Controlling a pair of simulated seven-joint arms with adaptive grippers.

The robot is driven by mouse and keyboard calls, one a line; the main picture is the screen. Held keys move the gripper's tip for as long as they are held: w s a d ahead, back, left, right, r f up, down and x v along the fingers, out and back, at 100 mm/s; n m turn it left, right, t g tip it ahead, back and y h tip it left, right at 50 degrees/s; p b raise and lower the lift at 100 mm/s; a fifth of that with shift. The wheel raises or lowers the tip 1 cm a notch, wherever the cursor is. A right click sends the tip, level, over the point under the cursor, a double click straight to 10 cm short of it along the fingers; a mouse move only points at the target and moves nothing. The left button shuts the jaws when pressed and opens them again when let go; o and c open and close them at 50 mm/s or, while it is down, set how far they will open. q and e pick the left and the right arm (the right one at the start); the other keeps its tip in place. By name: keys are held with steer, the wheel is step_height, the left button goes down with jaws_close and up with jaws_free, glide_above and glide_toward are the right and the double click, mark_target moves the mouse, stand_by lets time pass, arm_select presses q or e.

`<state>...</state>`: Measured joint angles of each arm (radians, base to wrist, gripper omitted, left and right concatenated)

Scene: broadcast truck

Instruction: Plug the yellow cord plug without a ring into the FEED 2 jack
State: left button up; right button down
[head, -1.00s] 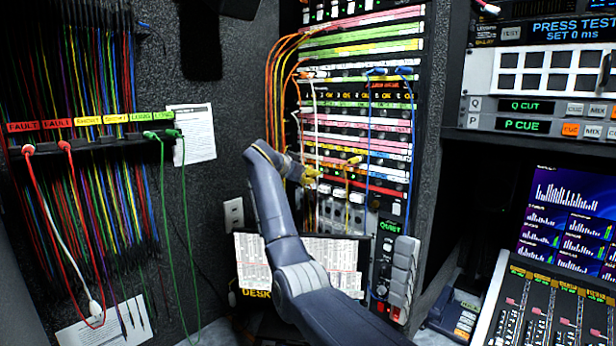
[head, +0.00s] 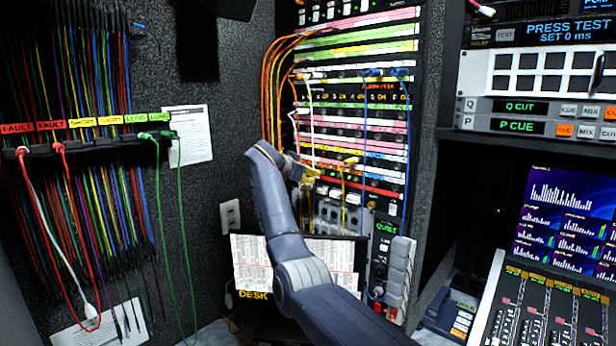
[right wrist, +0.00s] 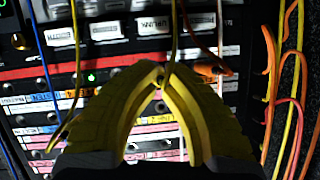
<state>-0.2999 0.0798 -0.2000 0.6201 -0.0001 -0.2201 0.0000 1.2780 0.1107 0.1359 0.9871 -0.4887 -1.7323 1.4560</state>
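My right gripper (head: 304,174) is at the jack panel (head: 350,133), in front of its lower rows. In the right wrist view its yellow fingers (right wrist: 160,80) meet at the tips, with a yellow cord (right wrist: 173,35) running from them. They appear shut on a yellow cord plug, mostly hidden by the fingers; I cannot tell whether it has a ring. A second yellow plug (head: 348,161) sits at the panel to the right, its cord hanging down; it also shows in the right wrist view (right wrist: 58,136). I cannot read a FEED 2 label. My left gripper is not in view.
Orange cords (head: 270,95) loop down the panel's left side. A white cord (head: 311,120) and blue cords (head: 365,130) hang across it. An orange plug (right wrist: 212,69) lies close beside the fingers. A sheet-covered board (head: 252,262) stands below, and a mixing console (head: 560,310) is at right.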

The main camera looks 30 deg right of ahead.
steer(key=shift+w+d, duration=0.2)
steer(key=shift+d, duration=0.6)
steer(key=c, duration=1.5)
jaws_free()
steer(key=v, duration=1.2)
